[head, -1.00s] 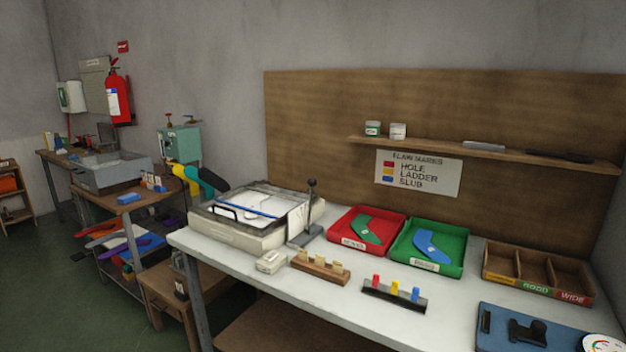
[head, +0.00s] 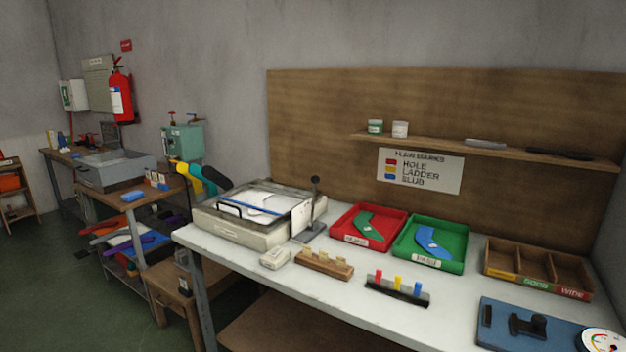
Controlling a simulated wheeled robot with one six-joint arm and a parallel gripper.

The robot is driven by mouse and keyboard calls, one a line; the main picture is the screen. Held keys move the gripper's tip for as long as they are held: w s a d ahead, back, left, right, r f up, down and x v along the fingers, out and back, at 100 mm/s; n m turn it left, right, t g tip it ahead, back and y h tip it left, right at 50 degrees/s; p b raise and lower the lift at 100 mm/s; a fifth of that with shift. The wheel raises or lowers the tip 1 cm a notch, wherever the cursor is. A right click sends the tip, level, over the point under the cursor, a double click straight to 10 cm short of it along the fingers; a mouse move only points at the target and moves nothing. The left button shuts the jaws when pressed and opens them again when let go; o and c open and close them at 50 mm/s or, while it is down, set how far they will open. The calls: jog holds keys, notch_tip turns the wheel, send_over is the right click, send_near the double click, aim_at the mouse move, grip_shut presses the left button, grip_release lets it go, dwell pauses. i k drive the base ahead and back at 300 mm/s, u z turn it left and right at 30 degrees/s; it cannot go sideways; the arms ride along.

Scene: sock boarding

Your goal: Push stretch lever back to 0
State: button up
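The blue plate (head: 495,322) lies at the lower right of the white table, cut off by the picture's bottom edge. It carries a black clamp-like part with a knob (head: 538,323) and has a round white dial (head: 604,341) with coloured marks beside it. The dial reading is too small to tell. A separate upright black-knobbed lever (head: 315,202) stands on a grey base beside the light-topped box (head: 240,232). I cannot tell for certain which of these is the stretch lever, nor its setting. My gripper is not in view.
On the white table (head: 350,316) are a red tray (head: 345,238), a green tray (head: 405,256), a wooden divided box (head: 515,283), a peg block (head: 397,291) and a wooden rack (head: 323,266). A shelf (head: 440,142) runs above. Green floor (head: 60,300) is free at left.

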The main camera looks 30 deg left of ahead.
aim_at(315, 179)
jog(key=z, duration=0.05)
jog(key=k, duration=0.45)
jog(key=u, duration=0.95)
jog(key=i, duration=0.75)
jog(key=u, duration=0.85)
jog(key=i, duration=0.85)
jog(key=z, duration=0.4)
jog(key=i, duration=1)
jog(key=z, duration=0.6)
